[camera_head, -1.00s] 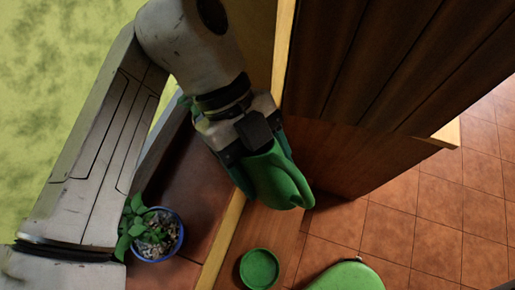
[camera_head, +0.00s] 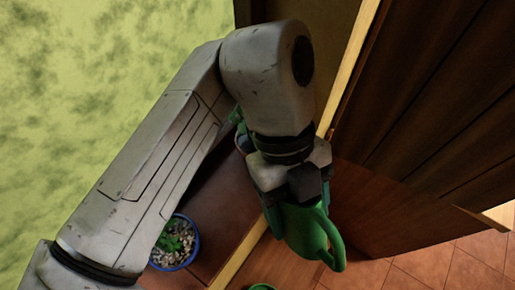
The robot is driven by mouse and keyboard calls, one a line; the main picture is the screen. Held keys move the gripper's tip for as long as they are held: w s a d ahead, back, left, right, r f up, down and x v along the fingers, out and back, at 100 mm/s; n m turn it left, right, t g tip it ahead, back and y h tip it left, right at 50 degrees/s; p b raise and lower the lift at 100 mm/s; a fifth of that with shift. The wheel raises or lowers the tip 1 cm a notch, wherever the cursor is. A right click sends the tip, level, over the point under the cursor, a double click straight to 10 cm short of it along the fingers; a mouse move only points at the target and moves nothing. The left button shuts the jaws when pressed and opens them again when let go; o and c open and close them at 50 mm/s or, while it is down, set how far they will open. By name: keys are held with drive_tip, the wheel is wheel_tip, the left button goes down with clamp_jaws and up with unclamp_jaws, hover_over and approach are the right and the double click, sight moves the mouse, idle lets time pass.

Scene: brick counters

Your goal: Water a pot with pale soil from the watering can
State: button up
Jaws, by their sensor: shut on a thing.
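My gripper (camera_head: 298,206) is shut on the green watering can (camera_head: 306,234), which hangs tilted below it with its looped handle towards the lower right. The can's spout is not visible. A blue-rimmed pot (camera_head: 196,257) with a small leafy plant and pale, pebbly soil stands on the brown counter at lower left, partly behind my arm. The can is to the right of this pot and apart from it. Another pot (camera_head: 241,143) with green leaves shows only in part behind my arm and gripper; its soil is hidden.
A wooden edge strip (camera_head: 245,250) runs along the counter. A dark wooden panel (camera_head: 425,110) stands close on the right. A green round thing (camera_head: 262,287) is cut off at the bottom edge. Tiled floor (camera_head: 465,270) lies at lower right, and a mottled green surface (camera_head: 100,80) at left.

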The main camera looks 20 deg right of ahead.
drive_tip(key=shift+f+t+b, duration=1.1)
drive_tip(key=shift+f+b, duration=0.75)
drive_tip(key=shift+b, duration=0.15)
drive_tip(key=shift+w+f+t+b, duration=0.2)
drive_tip(key=shift+f+t+b, duration=0.75)
drive_tip(key=shift+b, duration=0.6)
